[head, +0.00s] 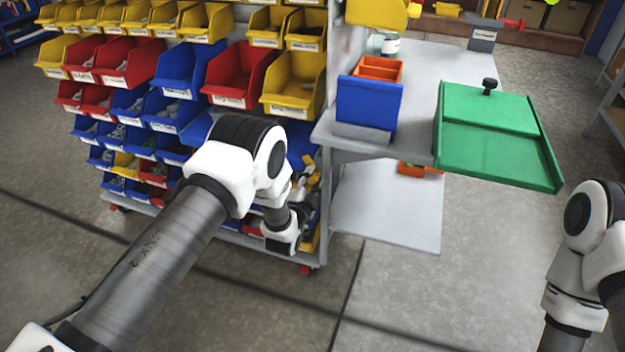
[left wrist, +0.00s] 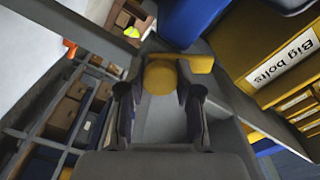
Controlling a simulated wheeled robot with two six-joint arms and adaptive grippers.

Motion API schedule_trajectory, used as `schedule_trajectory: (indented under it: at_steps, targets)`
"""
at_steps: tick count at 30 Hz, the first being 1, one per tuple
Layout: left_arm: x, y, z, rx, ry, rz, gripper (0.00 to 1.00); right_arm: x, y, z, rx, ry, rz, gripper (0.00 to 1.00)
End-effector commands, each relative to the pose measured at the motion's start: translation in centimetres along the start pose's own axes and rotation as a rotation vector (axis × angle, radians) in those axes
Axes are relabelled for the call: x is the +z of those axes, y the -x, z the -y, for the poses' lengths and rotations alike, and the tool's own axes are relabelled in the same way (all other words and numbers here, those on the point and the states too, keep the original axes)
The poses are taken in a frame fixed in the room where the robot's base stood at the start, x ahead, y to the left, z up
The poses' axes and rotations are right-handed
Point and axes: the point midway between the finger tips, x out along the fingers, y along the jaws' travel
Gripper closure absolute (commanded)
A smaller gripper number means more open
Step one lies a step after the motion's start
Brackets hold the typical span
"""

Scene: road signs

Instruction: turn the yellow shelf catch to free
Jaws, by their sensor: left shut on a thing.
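The yellow shelf catch (left wrist: 160,76) shows in the left wrist view. It has a round knob with a short arm that points to the right in that view. My left gripper (left wrist: 160,95) is shut on the knob, with one dark finger on each side. In the head view my left arm reaches down to the right side post of the bin rack, and my wrist and gripper largely hide the catch there. Of my right arm only links show at the right edge of the head view; its gripper is out of view.
The rack holds yellow, red and blue bins (head: 292,82). Right of it, a grey shelf (head: 420,70) carries a blue box (head: 367,102) and a green tray (head: 490,135). A lower grey shelf (head: 385,210) juts out beneath. Floor in front is clear.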

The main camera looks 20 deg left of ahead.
Motion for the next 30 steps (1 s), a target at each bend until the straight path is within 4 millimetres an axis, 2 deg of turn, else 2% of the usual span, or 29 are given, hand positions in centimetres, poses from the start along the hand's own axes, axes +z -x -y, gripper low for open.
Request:
schedule_trajectory:
  at_steps: [15, 21, 30]
  targets:
    - [-0.10, -0.14, 0.01, -0.005, -0.438, -0.002, 1.00, 0.00, -0.81, -0.01, 0.000, 0.000, 0.000, 0.60]
    - [-0.10, -0.14, 0.01, -0.006, -0.535, -0.002, 1.00, 0.00, -0.95, -0.01, 0.000, 0.000, 0.000, 0.60]
    - [-0.11, -0.14, 0.02, -0.006, -0.588, -0.002, 1.00, 0.00, -1.01, -0.01, 0.000, 0.000, 0.000, 0.60]
